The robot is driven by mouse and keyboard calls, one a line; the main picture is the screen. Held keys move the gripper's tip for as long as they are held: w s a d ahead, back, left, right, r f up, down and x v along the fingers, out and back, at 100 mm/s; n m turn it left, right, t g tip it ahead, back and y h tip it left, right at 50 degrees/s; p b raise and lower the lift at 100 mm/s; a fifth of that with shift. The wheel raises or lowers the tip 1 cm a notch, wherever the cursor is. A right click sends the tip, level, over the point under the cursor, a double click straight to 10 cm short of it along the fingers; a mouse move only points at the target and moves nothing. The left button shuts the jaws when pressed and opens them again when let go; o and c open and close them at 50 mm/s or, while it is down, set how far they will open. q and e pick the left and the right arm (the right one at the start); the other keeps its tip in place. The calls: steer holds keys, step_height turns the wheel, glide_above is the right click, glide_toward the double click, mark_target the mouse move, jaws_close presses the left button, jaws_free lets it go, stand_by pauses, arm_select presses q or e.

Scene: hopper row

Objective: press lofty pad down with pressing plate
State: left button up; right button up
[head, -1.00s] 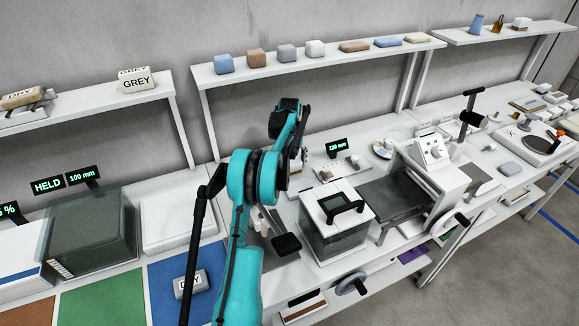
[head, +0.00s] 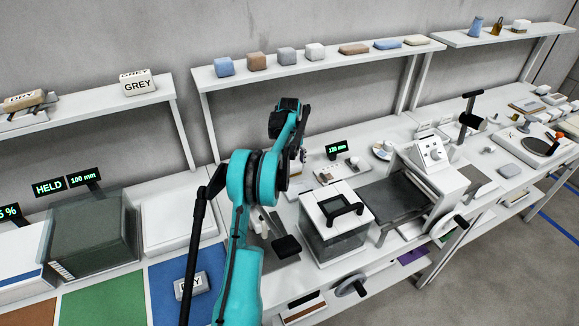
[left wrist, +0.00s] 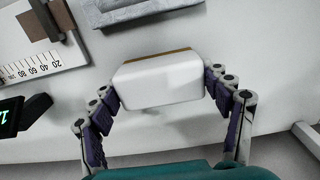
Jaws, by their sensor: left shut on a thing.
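My left gripper (left wrist: 165,95) is shut on a white block (left wrist: 160,82) with a brown layer along its far edge. The block sits between the purple-lined fingers. In the head view my teal left arm hides most of the gripper and the block. A clear-sided box (head: 335,240) stands on the bench right of the arm, with a white top and a black handle (head: 345,209); I cannot tell whether this is the pressing plate. Thick soft-looking pads, such as a white one (head: 315,50), sit on the upper shelf. Which pad is the lofty one is unclear. My right gripper is not in view.
A small display (head: 338,149) stands behind the box, near a ruler plate (left wrist: 40,65). A cranked machine (head: 432,175) stands right of the box. A dark clear-walled bin (head: 92,240) and coloured mats, including a green one (head: 103,297), lie to the left.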

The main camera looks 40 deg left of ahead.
mark_target(290, 163)
arm_select(q)
steer(key=shift+r, duration=0.1)
steer(key=shift+r+p, duration=2)
steer(key=shift+r, duration=1)
steer(key=s+d+r+p, duration=0.3)
steer(key=s+d+p, duration=0.1)
steer(key=d+p, duration=0.4)
steer(key=shift+s+d+r, duration=0.3)
steer(key=shift+d+r, duration=0.1)
steer(key=shift+d, duration=0.05)
